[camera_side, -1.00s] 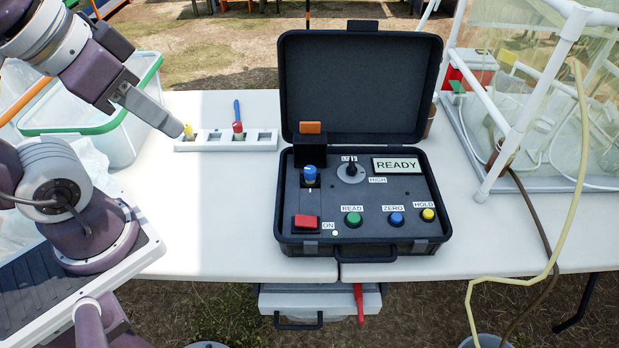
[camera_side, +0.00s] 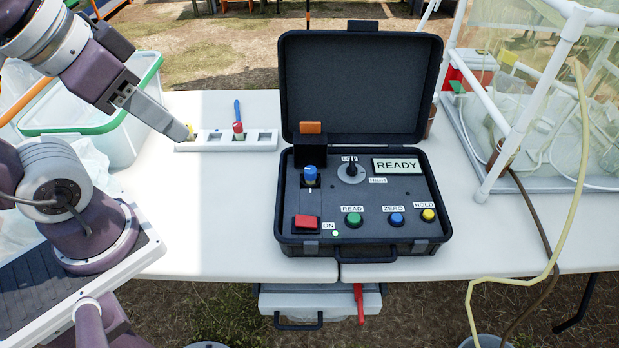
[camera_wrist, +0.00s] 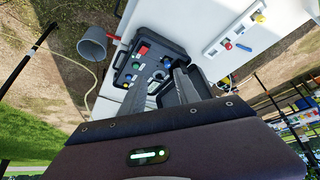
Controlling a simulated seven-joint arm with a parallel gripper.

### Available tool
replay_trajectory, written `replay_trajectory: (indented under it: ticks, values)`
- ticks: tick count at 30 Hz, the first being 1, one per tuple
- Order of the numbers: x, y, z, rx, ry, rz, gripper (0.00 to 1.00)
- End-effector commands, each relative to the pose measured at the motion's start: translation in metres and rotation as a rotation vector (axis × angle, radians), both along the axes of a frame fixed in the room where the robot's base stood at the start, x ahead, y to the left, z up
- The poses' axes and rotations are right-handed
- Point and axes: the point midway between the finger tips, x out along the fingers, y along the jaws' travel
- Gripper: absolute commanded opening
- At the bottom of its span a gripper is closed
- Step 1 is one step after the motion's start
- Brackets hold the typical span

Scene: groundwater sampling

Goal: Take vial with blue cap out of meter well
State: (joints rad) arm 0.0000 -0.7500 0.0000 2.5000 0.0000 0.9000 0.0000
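The blue-capped vial (camera_side: 310,173) stands upright in the meter well, at the left of the open black meter case (camera_side: 435,165). Its blue cap also shows in the wrist view (camera_wrist: 167,59); the body is mostly hidden in the well. My gripper (camera_side: 187,137) appears at the left in the side view, overlapping the left end of the vial rack, well away from the blue-capped vial. In the wrist view my two fingers (camera_wrist: 164,76) are spread apart with nothing between them, and the case lies beyond them.
The white rack (camera_side: 262,146) holds a red-capped vial (camera_side: 238,128) and a yellow-capped vial (camera_wrist: 259,18). An orange-tabbed lid (camera_side: 311,143) stands raised behind the well. A white-framed enclosure (camera_side: 520,120) is at the right.

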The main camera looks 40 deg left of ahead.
Motion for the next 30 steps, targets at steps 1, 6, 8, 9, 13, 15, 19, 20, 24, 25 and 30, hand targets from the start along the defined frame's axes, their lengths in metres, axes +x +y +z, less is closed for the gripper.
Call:
replay_trajectory:
  ticks: [1, 6, 8, 9, 13, 15, 19, 20, 24, 25, 30]
  values:
    - [0.000, 0.000, 0.000, 0.000, 0.000, 0.000, 0.50]
    - [0.000, 0.000, 0.000, 0.000, 0.000, 0.000, 0.51]
    - [0.000, 0.000, 0.000, 0.000, 0.000, 0.000, 0.51]
    - [0.000, 0.000, 0.000, 0.000, 0.000, -0.001, 0.51]
    - [0.009, 0.009, -0.009, 0.082, 0.081, -0.068, 0.51]
    - [0.023, 0.021, -0.022, 0.209, 0.190, -0.174, 0.51]
    - [0.067, 0.044, -0.056, 0.526, 0.404, -0.460, 0.51]
    - [0.079, 0.047, -0.064, 0.601, 0.446, -0.532, 0.51]
    - [0.139, 0.047, -0.113, 0.970, 0.609, -0.899, 0.51]
    - [0.152, 0.044, -0.126, 1.051, 0.636, -0.981, 0.51]
    - [0.212, 0.009, -0.206, 1.472, 0.723, -1.438, 0.51]
